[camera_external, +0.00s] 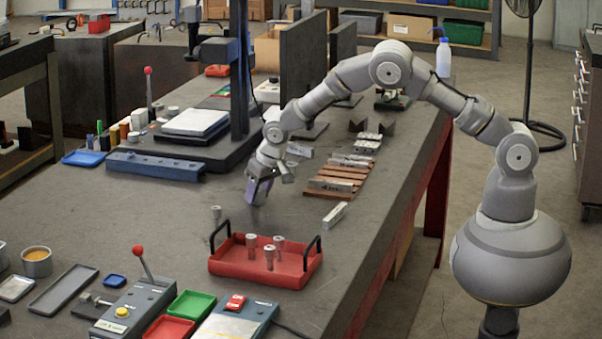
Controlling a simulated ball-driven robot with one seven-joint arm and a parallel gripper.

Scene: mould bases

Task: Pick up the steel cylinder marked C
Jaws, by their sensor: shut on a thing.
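My gripper (257,190) points down over the bench behind the tray, apart from these cylinders. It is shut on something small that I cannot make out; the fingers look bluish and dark.
The red tray has black handles at both ends. Metal bars lie on brown strips (335,184) right of my gripper, with a loose bar (335,214) nearer. A blue rail (155,166) and a press stand are at the left and back. A lever box (135,308) is in front.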

